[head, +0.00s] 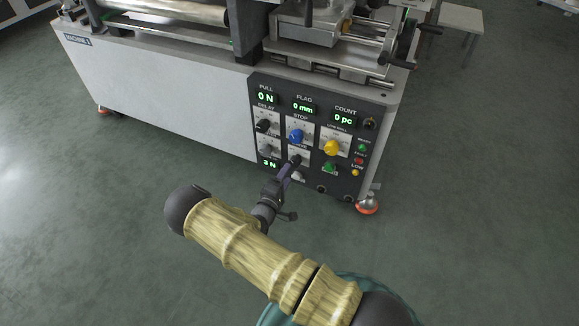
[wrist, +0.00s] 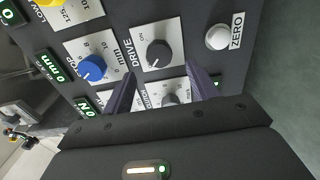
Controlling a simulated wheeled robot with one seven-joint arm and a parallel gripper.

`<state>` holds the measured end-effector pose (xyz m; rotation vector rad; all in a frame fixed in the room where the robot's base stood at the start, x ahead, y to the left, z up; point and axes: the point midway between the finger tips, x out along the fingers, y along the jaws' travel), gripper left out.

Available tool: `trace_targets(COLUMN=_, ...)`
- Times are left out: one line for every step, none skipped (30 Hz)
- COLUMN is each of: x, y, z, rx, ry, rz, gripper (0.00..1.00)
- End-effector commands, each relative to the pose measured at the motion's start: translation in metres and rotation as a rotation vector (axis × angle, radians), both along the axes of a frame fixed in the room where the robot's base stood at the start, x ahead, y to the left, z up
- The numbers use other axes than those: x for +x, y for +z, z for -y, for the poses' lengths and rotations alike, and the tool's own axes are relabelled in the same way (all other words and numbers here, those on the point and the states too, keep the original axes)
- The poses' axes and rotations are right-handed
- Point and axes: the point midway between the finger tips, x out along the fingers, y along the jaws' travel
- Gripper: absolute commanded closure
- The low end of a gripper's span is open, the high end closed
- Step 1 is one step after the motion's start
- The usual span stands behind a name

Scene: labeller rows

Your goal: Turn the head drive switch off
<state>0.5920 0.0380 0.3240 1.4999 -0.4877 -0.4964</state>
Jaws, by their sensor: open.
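The drive switch (wrist: 158,53) is a dark round knob on a white plate, with DRIVE printed beside it and a small ON mark near one corner. In the wrist view my gripper (wrist: 163,73) is open and empty. Its two purple-grey fingers reach toward the panel on either side of the knob's lower edge, and the knob shows just beyond the tips. I cannot tell whether they touch anything.
A blue knob (wrist: 92,68), a white ZERO button (wrist: 217,37) and a grey knob (wrist: 170,98) surround the switch closely. A yellow knob (head: 331,147) and a green knob (head: 329,167) are to its right. The floor before the machine is clear.

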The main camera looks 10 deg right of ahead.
Motion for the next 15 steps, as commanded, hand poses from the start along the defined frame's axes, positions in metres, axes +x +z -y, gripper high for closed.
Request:
trace_targets(x=-0.009, y=0.003, z=-0.007, rx=0.000, ry=0.002, rz=-0.003, gripper=0.41)
trace_targets(x=-0.013, y=0.003, z=-0.010, rx=0.000, ry=0.002, rz=-0.003, gripper=0.41)
trace_targets(x=-0.020, y=0.003, z=-0.015, rx=0.000, ry=0.003, rz=-0.003, gripper=0.41)
trace_targets(x=-0.025, y=0.003, z=-0.019, rx=-0.002, ry=0.003, rz=-0.003, gripper=0.41)
trace_targets(x=-0.030, y=0.003, z=-0.022, rx=-0.001, ry=0.003, rz=-0.003, gripper=0.41)
trace_targets(x=-0.036, y=0.002, z=-0.027, rx=-0.001, ry=0.003, rz=-0.004, gripper=0.41)
trace_targets(x=-0.041, y=0.003, z=-0.030, rx=-0.002, ry=0.003, rz=-0.003, gripper=0.41)
trace_targets(x=-0.046, y=0.003, z=-0.034, rx=-0.001, ry=0.003, rz=-0.003, gripper=0.41)
trace_targets(x=-0.053, y=0.003, z=-0.039, rx=-0.001, ry=0.003, rz=-0.005, gripper=0.41)
trace_targets(x=-0.057, y=0.003, z=-0.042, rx=-0.001, ry=0.003, rz=-0.003, gripper=0.41)
trace_targets(x=-0.062, y=0.002, z=-0.046, rx=-0.001, ry=0.004, rz=-0.003, gripper=0.41)
trace_targets(x=-0.069, y=0.002, z=-0.051, rx=0.000, ry=0.003, rz=-0.004, gripper=0.41)
trace_targets(x=-0.073, y=0.002, z=-0.054, rx=-0.001, ry=0.003, rz=-0.003, gripper=0.41)
trace_targets(x=-0.077, y=0.002, z=-0.057, rx=-0.001, ry=0.004, rz=-0.003, gripper=0.41)
trace_targets(x=-0.082, y=0.002, z=-0.061, rx=0.000, ry=0.003, rz=-0.003, gripper=0.41)
